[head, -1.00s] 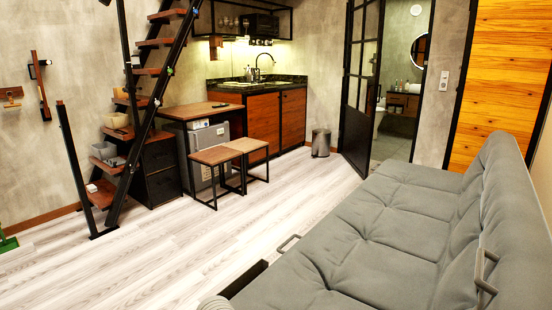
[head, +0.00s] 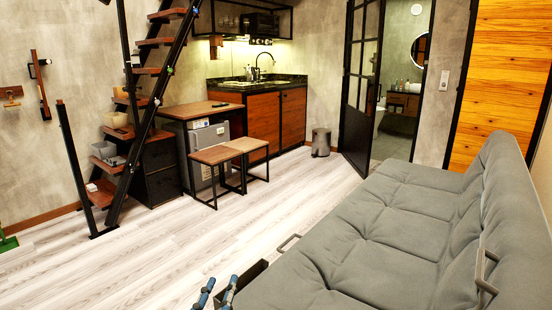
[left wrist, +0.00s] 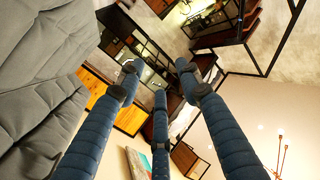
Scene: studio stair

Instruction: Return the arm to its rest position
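My left gripper (head: 218,292) shows at the bottom edge of the head view, left of the sofa's near end. Only its blue fingers with dark joints are seen there; the rest of the arm is out of the picture. In the left wrist view, its three blue fingers (left wrist: 158,78) are spread apart with nothing between them. That view looks at the room tilted. My right gripper is in neither view.
The grey sofa (head: 385,235) fills the right side, with a dark box-like part (head: 250,280) at its near left end, close to my left fingers. Pale floor (head: 150,265) is clear to the left. Two stools (head: 217,158) and stairs (head: 150,100) stand farther back.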

